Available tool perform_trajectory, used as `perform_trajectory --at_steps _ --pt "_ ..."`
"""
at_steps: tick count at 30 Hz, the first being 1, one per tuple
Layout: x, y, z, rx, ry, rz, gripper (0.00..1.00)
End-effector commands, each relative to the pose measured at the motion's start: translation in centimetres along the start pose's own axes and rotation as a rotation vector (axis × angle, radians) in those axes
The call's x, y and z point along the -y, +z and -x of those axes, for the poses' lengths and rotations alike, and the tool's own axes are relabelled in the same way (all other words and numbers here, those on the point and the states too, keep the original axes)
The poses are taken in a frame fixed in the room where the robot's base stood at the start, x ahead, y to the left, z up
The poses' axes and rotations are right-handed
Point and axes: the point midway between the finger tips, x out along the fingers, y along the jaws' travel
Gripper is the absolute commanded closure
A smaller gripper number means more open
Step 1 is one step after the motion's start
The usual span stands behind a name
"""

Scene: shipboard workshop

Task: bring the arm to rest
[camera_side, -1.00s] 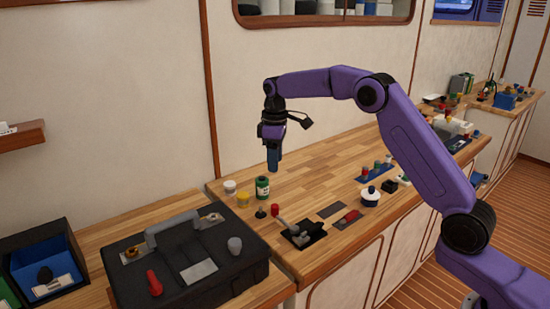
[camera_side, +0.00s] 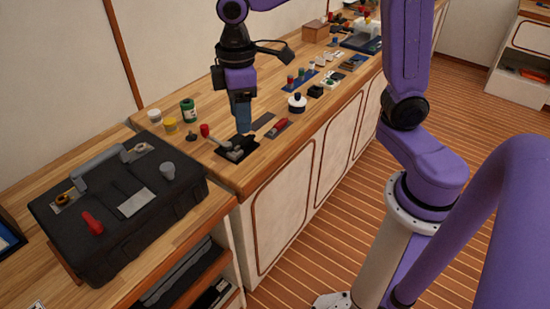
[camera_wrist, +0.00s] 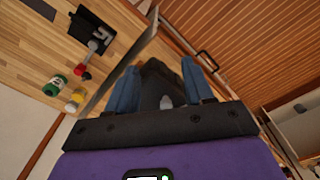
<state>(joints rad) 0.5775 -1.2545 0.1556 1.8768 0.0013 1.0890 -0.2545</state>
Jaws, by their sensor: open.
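My gripper (camera_side: 242,126) hangs pointing down over the workbench (camera_side: 222,178) in the side view, its blue fingers just behind the black plate (camera_side: 228,153) with the grey lever. Whether it touches anything there cannot be told. In the wrist view my gripper (camera_wrist: 160,85) shows two blue fingers set apart. A dark shape with a grey patch shows between them; I cannot tell what it is. The lever's red knob (camera_side: 204,130) is to the left of the fingers; the lever plate also shows in the wrist view (camera_wrist: 88,30).
A black toolbox (camera_side: 150,225) stands at front left. A white pot (camera_side: 297,103) and a red-handled tool (camera_side: 280,126) are to the right. Floor (camera_side: 330,245) lies open before the bench.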

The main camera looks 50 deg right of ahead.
Motion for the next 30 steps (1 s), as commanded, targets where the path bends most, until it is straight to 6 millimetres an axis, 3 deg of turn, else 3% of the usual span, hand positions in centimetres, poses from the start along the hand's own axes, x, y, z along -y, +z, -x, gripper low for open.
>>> perform_trajectory --at_steps 3,9,16,21,30 --pt "3.4 3.6 -0.1 -0.004 -0.001 0.038 0.48" --pt "8.0 9.9 -1.1 -0.009 -0.004 0.096 0.48" --pt "10.9 16.3 -2.7 -0.012 -0.008 0.148 0.48" --pt "11.6 18.4 -3.3 -0.012 -0.009 0.164 0.48" --pt "11.7 18.6 -3.4 -0.011 -0.010 0.166 0.48"
